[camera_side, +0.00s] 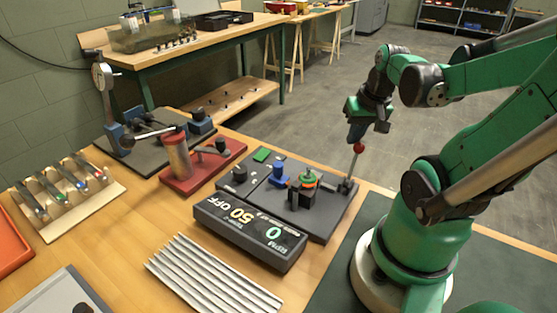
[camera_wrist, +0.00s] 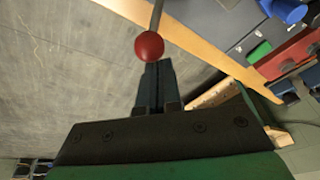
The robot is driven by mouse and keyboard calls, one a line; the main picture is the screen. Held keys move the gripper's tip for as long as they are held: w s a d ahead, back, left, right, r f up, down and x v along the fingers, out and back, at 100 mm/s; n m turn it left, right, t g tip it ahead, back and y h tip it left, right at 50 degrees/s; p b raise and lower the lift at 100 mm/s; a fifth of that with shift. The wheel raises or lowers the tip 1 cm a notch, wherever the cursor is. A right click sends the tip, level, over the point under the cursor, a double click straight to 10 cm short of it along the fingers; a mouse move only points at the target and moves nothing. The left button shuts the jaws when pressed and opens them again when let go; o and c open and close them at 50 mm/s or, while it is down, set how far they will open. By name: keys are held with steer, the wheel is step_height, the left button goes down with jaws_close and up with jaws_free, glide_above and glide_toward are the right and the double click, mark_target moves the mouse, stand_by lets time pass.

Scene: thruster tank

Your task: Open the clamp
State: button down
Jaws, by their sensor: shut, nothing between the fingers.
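A metal lever with a red ball knob (camera_side: 358,148) stands nearly upright at the right end of a dark grey fixture plate (camera_side: 322,229). In the wrist view the red ball (camera_wrist: 149,46) sits just beyond my fingertips, with its rod running up out of the picture. My gripper (camera_side: 355,140) points down right above the ball; its closed fingers (camera_wrist: 155,68) have nothing between them. Whether they touch the ball I cannot tell. On the plate, an orange and green ringed part (camera_side: 308,178) sits in a dark holder beside a blue part (camera_side: 279,175).
A black display box (camera_side: 249,232) stands in front of the plate. A red-based fixture (camera_side: 203,166) with a cylinder and lever stands to the left. Grey ribbed strips (camera_side: 212,277) lie at the front.

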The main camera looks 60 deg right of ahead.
steer(key=shift+a+r+h, duration=0.15)
steer(key=shift+a+h, duration=0.15)
steer(key=shift+a, duration=0.2)
steer(key=shift+a+r, duration=0.2)
steer(key=shift+a, duration=1.05)
steer(key=shift+a+r, duration=0.2)
steer(key=shift+a, duration=1)
steer(key=shift+r, duration=0.85)
